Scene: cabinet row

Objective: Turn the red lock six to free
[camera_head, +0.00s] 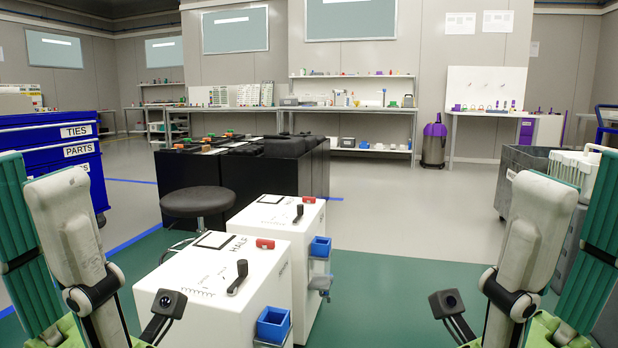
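Two white cabinets stand in front of me, the near one (190,318) and a farther one (277,218). A small red block, perhaps a lock, sits on top of the near cabinet (264,243) beside the word HALF. Another red block sits on the far cabinet (307,199). I cannot read the word six on either, so which is the red lock six is unclear. Each top also has a black lever, one near (238,278) and one far (299,213). Neither gripper's fingertips can be made out.
Blue bins hang on the cabinets' right sides, one near (273,324) and one far (320,246). A dark stool (198,201) stands close behind at the left. Black cabinets (270,175) stand beyond it. The green floor (385,290) right of the white cabinets is clear.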

